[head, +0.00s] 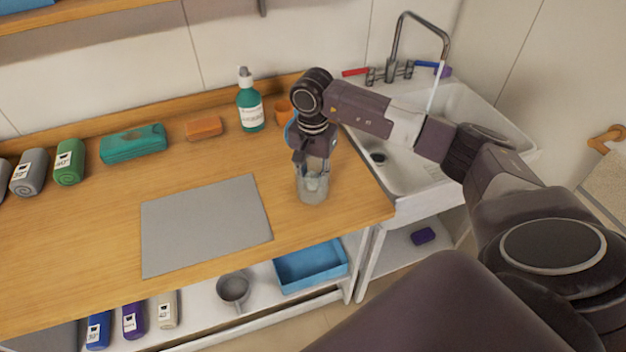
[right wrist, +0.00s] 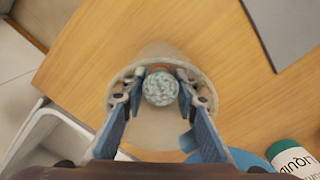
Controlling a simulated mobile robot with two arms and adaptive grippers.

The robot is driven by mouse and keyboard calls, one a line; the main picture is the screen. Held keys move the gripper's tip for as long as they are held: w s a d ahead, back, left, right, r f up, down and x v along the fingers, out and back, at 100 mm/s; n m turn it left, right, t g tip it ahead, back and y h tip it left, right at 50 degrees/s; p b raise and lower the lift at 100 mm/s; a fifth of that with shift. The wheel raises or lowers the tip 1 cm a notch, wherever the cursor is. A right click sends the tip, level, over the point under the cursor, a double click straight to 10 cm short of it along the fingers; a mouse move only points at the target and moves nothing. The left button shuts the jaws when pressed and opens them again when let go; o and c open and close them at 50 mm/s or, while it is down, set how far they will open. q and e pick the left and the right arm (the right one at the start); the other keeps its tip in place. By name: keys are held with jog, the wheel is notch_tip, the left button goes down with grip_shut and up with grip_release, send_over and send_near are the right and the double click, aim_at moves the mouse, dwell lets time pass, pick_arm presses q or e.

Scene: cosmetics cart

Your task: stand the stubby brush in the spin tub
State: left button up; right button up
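The spin tub (head: 313,194) is a grey, see-through round pot standing near the right front of the wooden counter. In the right wrist view the tub's pale rim (right wrist: 125,72) circles my fingertips. My right gripper (right wrist: 161,80) points down into the tub. The stubby brush (right wrist: 160,89) shows end-on as a round, mottled grey-green face between the two fingers, which look closed against its sides. The brush's lower part is hidden, so I cannot tell whether it touches the tub floor. In the head view the wrist mostly covers the brush. My left gripper is out of view.
A grey mat (head: 205,225) lies left of the tub. A green pump bottle (head: 250,108), an orange pot (head: 284,111), an orange block (head: 204,128) and a teal case (head: 134,143) stand behind. The sink (head: 410,165), tap running, is at right.

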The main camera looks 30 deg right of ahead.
aim_at(313, 174)
notch_tip(313, 174, up, 11)
jog(key=b, duration=0.3)
jog(key=shift+r, duration=0.45)
